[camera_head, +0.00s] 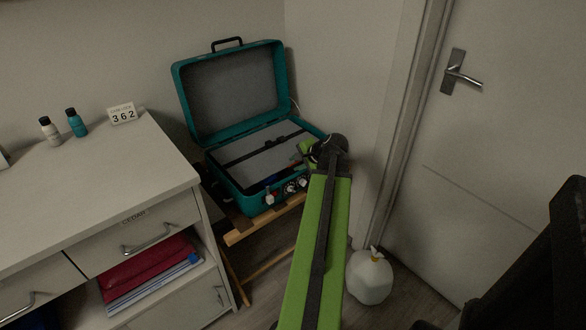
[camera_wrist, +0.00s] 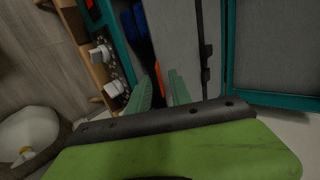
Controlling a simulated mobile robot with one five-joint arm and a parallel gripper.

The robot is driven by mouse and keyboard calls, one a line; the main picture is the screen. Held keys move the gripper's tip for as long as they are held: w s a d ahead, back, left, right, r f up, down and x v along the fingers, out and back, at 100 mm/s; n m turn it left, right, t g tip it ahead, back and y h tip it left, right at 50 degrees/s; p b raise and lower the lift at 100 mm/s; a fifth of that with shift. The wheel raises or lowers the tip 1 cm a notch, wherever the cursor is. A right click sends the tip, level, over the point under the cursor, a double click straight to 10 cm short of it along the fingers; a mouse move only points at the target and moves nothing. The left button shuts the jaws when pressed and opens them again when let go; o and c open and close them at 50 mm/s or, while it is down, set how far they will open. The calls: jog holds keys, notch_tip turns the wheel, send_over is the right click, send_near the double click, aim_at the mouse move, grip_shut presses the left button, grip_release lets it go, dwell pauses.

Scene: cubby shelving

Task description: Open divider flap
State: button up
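A teal case (camera_head: 228,137) stands open on a wooden stand, its grey-lined lid raised. A pale grey divider flap (camera_head: 250,150) with a dark strap lies across the inside, seemingly flat. In the wrist view the grey panel with a dark strip (camera_wrist: 206,45) stands right of my fingers. My gripper (camera_head: 303,156) is at the case's front right side; its tips are hard to make out there. Blue and orange items (camera_wrist: 138,30) lie beyond the fingertips. Contact with the flap cannot be told.
White knobs (camera_head: 290,188) line the case's front. The wooden stand (camera_head: 262,220) is below. A white cabinet (camera_head: 90,185) with bottles on top stands left.

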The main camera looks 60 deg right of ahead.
jog(key=shift+w+f, duration=0.15)
jog(key=shift+d, duration=0.1)
jog(key=shift+c, duration=0.2)
grip_shut()
jog(key=shift+d, duration=0.1)
dwell(1.0)
